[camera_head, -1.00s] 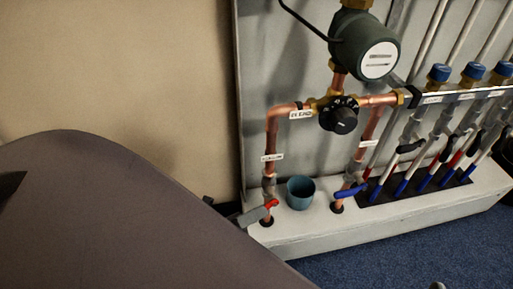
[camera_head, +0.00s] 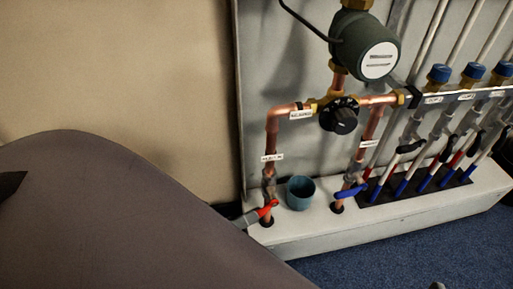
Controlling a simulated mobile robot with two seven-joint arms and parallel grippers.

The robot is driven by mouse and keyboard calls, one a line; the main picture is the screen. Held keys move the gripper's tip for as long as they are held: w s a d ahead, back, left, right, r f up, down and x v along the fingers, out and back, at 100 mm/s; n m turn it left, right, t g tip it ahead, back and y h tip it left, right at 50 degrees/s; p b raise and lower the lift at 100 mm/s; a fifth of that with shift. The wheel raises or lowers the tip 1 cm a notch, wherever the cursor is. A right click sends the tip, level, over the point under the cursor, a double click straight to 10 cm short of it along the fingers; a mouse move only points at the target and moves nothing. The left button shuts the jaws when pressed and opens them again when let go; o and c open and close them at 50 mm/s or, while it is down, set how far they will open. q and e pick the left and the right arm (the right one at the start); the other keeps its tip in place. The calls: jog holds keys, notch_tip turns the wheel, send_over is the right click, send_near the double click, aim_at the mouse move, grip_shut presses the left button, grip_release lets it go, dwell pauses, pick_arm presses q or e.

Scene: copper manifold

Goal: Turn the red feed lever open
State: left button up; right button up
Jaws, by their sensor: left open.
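The red feed lever (camera_head: 267,208) sits on the valve at the foot of the left copper pipe (camera_head: 271,150), just above the white base. It slants from upper right to lower left. My left gripper (camera_head: 250,217) is at the lower left of the lever, with its grey fingertips close to the lever's lower end. It is open, and most of it is hidden behind my large grey-brown arm link. I cannot tell whether a finger touches the lever. My right gripper is not in view.
A teal cup (camera_head: 300,193) stands on the white base (camera_head: 330,236) just right of the lever. A blue lever (camera_head: 350,191) is on the second pipe. A black knob (camera_head: 343,121) and pump (camera_head: 365,45) are above. Several red and blue pipes stand at right.

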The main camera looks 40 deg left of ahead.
pick_arm(q)
jog(key=v, duration=0.5)
